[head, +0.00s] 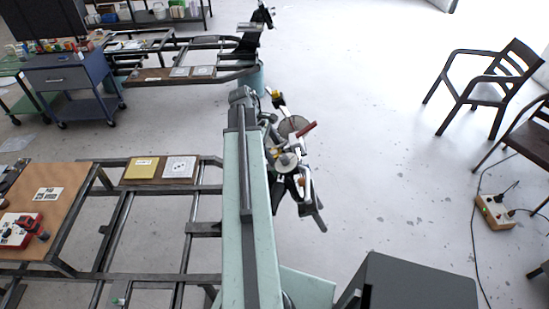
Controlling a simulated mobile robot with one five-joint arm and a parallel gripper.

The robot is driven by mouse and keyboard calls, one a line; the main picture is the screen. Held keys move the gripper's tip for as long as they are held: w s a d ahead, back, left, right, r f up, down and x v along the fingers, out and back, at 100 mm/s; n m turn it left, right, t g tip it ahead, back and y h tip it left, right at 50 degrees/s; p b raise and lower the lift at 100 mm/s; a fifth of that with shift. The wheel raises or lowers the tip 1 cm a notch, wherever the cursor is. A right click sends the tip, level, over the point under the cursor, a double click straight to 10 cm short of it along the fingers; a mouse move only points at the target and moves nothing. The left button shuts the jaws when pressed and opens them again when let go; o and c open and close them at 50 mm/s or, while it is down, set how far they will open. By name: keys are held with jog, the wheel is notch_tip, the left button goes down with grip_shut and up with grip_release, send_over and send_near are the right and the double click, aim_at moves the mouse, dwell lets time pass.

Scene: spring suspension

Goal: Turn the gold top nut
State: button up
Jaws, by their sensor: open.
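A crowded assembly of dark, white and grey parts sits at the middle, beside the upper right side of a long pale green beam (250,220). It carries a round grey disc (293,126) and a red bar-shaped part (307,130). A small gold-yellow part (277,98) shows at its top; it may be the gold top nut, but it is too small to be sure. My gripper (303,186) appears among the dark and white parts lower in the assembly and looks open. It appears apart from the gold-yellow part. Its fingertips are hard to separate from the parts around them.
A low metal frame (205,190) with a wooden worktop (45,205) stands at left. A second frame (205,85) and a blue drawer cart (65,80) stand behind. Chairs (490,85) and a power strip (495,212) are at right. Floor between assembly and chairs is clear.

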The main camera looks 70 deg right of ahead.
jog(key=shift+s+d+f, duration=0.1)
jog(key=shift+s+f, duration=0.15)
jog(key=shift+f, duration=0.4)
jog(key=shift+r, duration=0.1)
jog(key=c, duration=1.4)
